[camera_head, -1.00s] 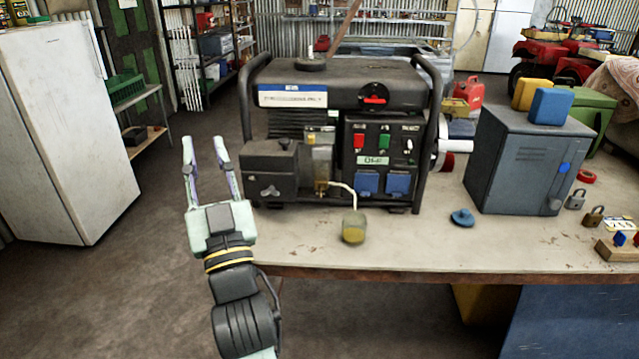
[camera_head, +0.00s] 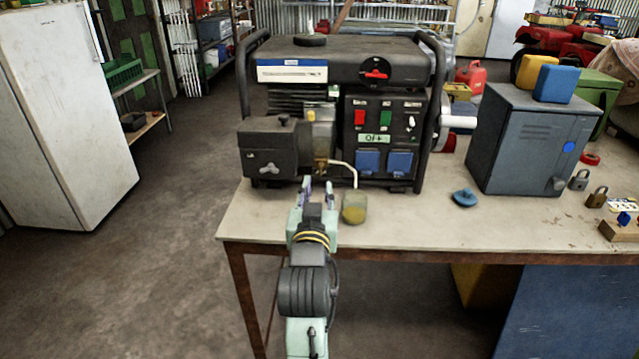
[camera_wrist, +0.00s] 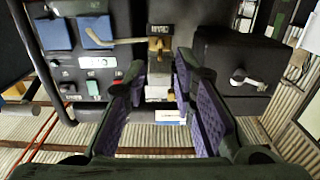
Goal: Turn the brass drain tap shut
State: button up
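The brass drain tap (camera_head: 321,166) sits low on the front of the generator (camera_head: 350,88), under a small glassy bowl. A pale hose (camera_head: 345,166) runs from it to a jar (camera_head: 354,208) of yellow liquid on the bench. In the wrist view the tap (camera_wrist: 158,46) shows upside down, just beyond and between the fingertips. My gripper (camera_head: 318,186) points at the tap from the front and is a little short of it. The fingers (camera_wrist: 161,66) are open with nothing between them. The tap's handle position is too small to tell.
The jar stands close on the gripper's right. A black box (camera_head: 268,150) juts out on its left. On the bench (camera_head: 410,222) to the right are a blue cap (camera_head: 465,198), a grey cabinet (camera_head: 525,140) and padlocks (camera_head: 596,197). The bench's front left is clear.

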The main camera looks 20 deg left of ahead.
aim_at(320, 170)
jog(key=p+x, duration=0.1)
jog(key=x, duration=0.5)
jog(key=shift+w+a+r, duration=0.1)
jog(key=shift+w+r, duration=0.05)
jog(key=shift+w, duration=0.1)
grip_shut()
